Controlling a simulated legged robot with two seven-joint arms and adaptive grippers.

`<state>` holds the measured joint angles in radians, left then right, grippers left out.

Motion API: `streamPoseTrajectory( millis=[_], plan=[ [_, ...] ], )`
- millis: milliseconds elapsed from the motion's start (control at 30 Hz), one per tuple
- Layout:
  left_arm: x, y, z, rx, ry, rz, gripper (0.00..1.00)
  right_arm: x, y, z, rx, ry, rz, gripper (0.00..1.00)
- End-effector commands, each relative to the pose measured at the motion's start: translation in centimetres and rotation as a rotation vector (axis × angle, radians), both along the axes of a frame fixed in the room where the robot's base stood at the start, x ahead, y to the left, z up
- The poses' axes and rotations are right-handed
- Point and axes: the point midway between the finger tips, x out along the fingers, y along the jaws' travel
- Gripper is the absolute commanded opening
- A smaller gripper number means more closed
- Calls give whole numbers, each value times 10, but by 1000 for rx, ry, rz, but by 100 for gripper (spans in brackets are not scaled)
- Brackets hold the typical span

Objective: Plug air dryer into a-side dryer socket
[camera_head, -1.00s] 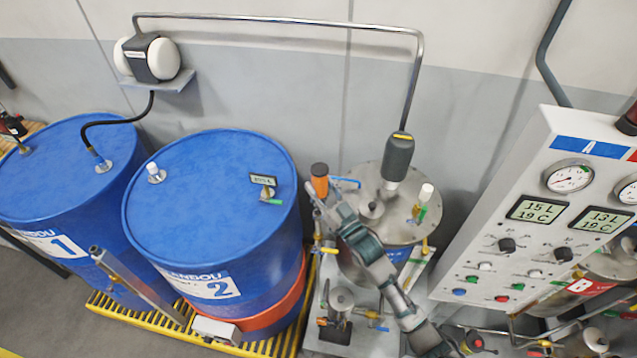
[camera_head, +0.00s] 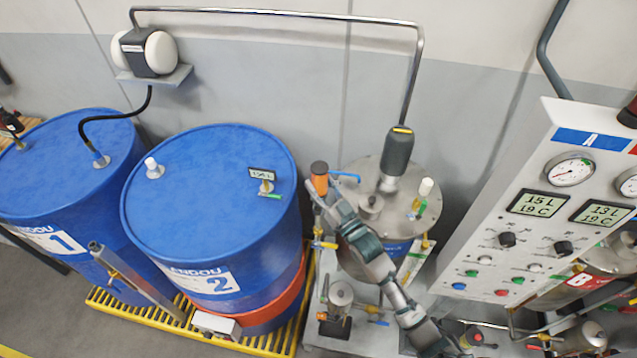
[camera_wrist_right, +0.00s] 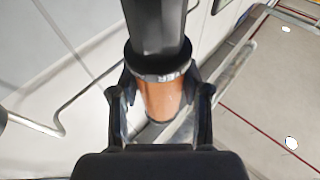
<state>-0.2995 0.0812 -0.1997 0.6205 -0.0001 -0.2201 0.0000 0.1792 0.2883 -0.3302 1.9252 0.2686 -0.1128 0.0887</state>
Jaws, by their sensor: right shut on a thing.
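The air dryer is a cylinder with a dark cap and an orange-brown body. In the right wrist view the air dryer (camera_wrist_right: 165,100) stands between the two fingers of my right gripper (camera_wrist_right: 162,118), which is shut on it. In the head view the air dryer (camera_head: 319,178) shows at the top end of my right arm, left of the steel A-side tank (camera_head: 400,215). My right gripper (camera_head: 322,198) is just below it. I cannot tell the dryer socket apart; the arm covers part of the tank's left side. My left gripper is not in view.
Two blue drums (camera_head: 205,190) stand on a yellow grating (camera_head: 285,335) at the left. A grey pump head (camera_head: 397,152) with a metal pipe rises from the tank. A control panel (camera_head: 560,200) with gauges stands at the right. Small valves surround the tank base.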

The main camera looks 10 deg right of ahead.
Motion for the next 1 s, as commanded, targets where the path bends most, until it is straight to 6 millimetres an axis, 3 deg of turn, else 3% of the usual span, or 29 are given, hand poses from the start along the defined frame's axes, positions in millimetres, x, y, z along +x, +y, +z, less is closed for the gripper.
streamPoseTrajectory(
  millis=[1000],
  plan=[
    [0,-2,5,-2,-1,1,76,0,2,1,0,-1,0,0]
  ],
)
